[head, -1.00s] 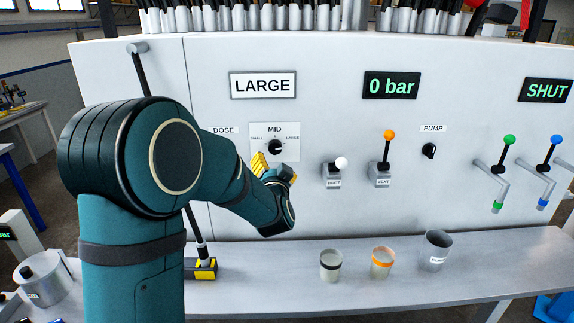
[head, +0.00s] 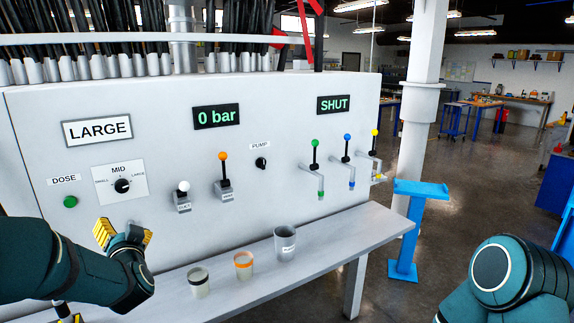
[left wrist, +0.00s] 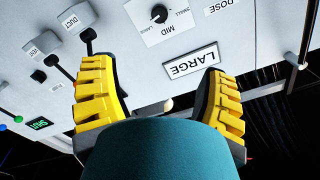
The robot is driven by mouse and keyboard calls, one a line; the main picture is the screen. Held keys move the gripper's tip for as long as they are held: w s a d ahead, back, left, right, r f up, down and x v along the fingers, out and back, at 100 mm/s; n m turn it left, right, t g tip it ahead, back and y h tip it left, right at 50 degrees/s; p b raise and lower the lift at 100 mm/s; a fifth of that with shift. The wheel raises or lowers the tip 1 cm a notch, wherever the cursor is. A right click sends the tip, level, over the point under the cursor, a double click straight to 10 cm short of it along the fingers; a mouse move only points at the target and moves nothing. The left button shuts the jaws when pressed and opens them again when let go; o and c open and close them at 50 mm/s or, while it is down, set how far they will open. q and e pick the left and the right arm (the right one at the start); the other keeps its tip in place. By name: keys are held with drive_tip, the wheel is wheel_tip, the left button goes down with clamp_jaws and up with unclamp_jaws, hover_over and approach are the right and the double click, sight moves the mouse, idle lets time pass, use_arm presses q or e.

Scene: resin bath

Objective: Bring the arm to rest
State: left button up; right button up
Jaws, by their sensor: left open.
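My left gripper (head: 124,234) is open, with yellow ribbed fingers, in front of the white panel below the dose dial (head: 122,186). In the left wrist view, its two fingers (left wrist: 155,100) stand apart with nothing held between them. My left arm comes in from the lower left. Part of my right arm shows at the lower right, but its gripper is out of the picture.
The bench (head: 330,243) bears a black-banded cup (head: 199,285), an orange-banded cup (head: 243,268) and a grey cup (head: 285,245). Levers with white (head: 183,187), orange (head: 222,157), green, blue and yellow knobs jut from the panel. A blue stand (head: 405,230) is at the right.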

use_arm(q)
drive_tip(key=s+d+f+g+h+b, duration=0.1)
drive_tip(key=d+f+g+h+b, duration=0.3)
drive_tip(key=f, duration=0.9)
drive_tip(key=s+d+f+h+b, duration=0.1)
drive_tip(key=d+f+h, duration=0.1)
drive_tip(key=d+f, duration=0.8)
drive_tip(key=s+d+f+g+h+b, duration=0.1)
drive_tip(key=s+d+f+g+h, duration=0.1)
drive_tip(key=s+f, duration=0.5)
drive_tip(key=s+d+f+n+g+h+b, duration=0.1)
drive_tip(key=s+d+f+g+h+b, duration=0.1)
drive_tip(key=s+d+f+g, duration=0.2)
drive_tip(key=s+d+f+n+g+h+b, duration=0.1)
drive_tip(key=s+d+f+g+h+b, duration=0.1)
drive_tip(key=s+d+f, duration=0.5)
drive_tip(key=s+f+g+h, duration=0.1)
drive_tip(key=s+f, duration=0.4)
drive_tip(key=f, duration=0.3)
drive_tip(key=shift+d+f, duration=0.15)
drive_tip(key=shift+f, duration=0.25)
use_arm(e)
wheel_tip(320, 180, down, 11)
drive_tip(key=shift+s+a+f, duration=0.15)
drive_tip(key=shift+s+a, duration=0.1)
drive_tip(key=shift+s, duration=0.05)
